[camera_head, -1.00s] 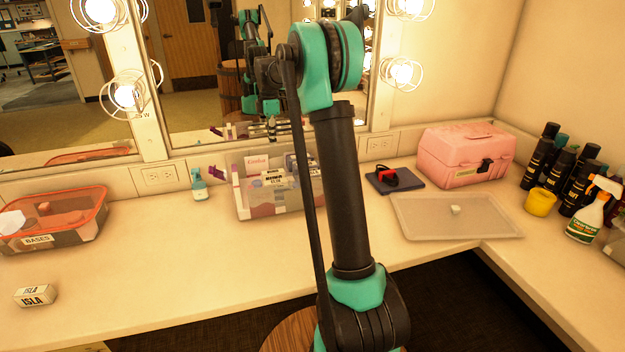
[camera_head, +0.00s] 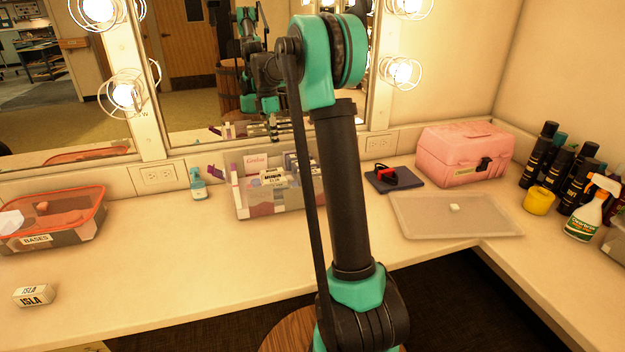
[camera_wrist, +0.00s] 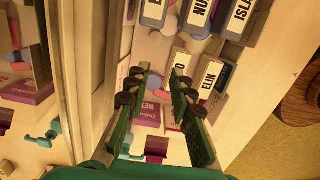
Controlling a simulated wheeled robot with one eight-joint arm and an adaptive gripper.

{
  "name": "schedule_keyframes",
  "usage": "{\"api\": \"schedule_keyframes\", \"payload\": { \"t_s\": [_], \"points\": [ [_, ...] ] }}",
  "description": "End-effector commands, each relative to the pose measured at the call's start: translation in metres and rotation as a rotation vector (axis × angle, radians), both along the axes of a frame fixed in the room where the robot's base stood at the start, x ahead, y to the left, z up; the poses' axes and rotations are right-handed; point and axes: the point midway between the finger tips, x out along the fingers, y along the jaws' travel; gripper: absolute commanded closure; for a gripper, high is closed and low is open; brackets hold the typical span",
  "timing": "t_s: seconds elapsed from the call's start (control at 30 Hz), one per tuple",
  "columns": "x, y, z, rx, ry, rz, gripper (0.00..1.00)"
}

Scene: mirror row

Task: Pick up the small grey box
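Several small grey to blue-grey boxes with white name labels sit in a clear organizer bin (camera_head: 283,205) on the counter. In the wrist view, one grey box (camera_wrist: 153,13) is at the top centre, and a box labelled "ELIN" (camera_wrist: 211,82) is right of the fingers. I cannot tell which one the task means. My gripper (camera_wrist: 160,72) is open over the bin, with nothing visibly held between its fingers. In the head view, the gripper itself is hidden behind my arm; it shows only in the mirror.
The mirror (camera_head: 190,100) stands close behind the bin. A dark blue book (camera_head: 396,180) and a clear tray (camera_head: 420,228) are right, with a pink case (camera_head: 465,152) beyond.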

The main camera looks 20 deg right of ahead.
Motion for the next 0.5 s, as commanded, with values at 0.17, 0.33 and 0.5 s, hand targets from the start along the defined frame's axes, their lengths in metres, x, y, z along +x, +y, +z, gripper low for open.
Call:
{"api": "schedule_keyframes", "payload": {
  "t_s": [0.17, 0.33, 0.5],
  "points": [
    [-0.053, -0.018, 0.030, -0.156, 0.003, -0.004, 0.60],
    [-0.091, -0.035, 0.053, -0.281, -0.003, -0.012, 0.60],
    [-0.105, -0.044, 0.058, -0.331, -0.007, -0.018, 0.60]
  ]
}}
